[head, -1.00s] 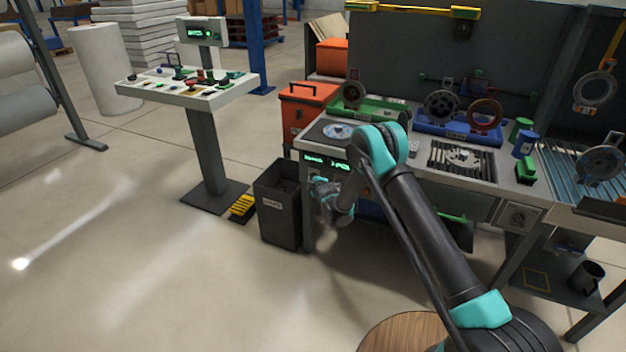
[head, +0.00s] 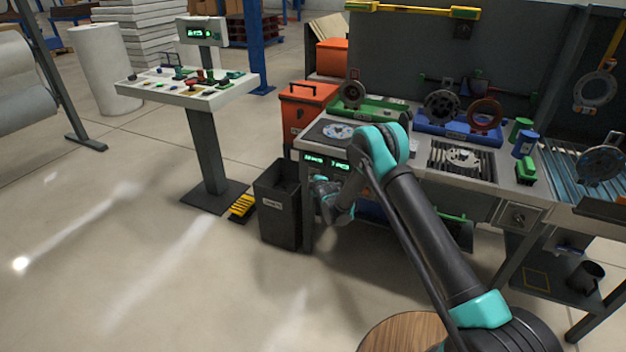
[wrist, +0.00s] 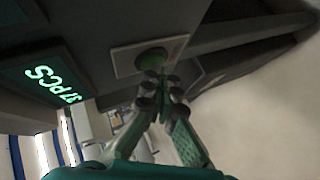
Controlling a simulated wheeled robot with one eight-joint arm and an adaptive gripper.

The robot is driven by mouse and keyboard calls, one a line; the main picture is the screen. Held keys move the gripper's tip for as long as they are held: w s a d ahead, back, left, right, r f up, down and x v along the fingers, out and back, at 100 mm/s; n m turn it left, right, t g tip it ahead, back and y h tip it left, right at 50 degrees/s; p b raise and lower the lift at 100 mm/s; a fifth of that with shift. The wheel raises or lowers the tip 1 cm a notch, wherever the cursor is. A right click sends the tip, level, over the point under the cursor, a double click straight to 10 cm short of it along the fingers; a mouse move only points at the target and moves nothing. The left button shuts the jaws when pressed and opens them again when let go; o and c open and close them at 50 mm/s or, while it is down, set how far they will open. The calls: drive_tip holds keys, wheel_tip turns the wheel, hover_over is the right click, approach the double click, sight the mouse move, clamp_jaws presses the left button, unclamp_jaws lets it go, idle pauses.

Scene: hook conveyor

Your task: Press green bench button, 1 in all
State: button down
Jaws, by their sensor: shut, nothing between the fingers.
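The green bench button (wrist: 152,58) is round and sits in a light plate on the dark front of the bench, in the upper middle of the wrist view. My gripper (wrist: 160,82) is shut and empty. Its fingertips are just below the button in the picture and overlap its lower edge; I cannot tell whether they touch it. In the head view my gripper (head: 327,188) is at the bench's left front, under a lit display (head: 325,163). The button is hidden there behind my arm.
The display also shows green text at the left of the wrist view (wrist: 48,85). A dark bin (head: 280,215) stands left of my gripper. A console with several buttons (head: 190,92) stands further left. The workbench top (head: 410,165) holds parts. Open floor lies in front.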

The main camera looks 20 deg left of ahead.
drive_tip(key=shift+s, duration=0.75)
drive_tip(key=s, duration=0.5)
drive_tip(key=shift+a, duration=0.25)
idle(0.6)
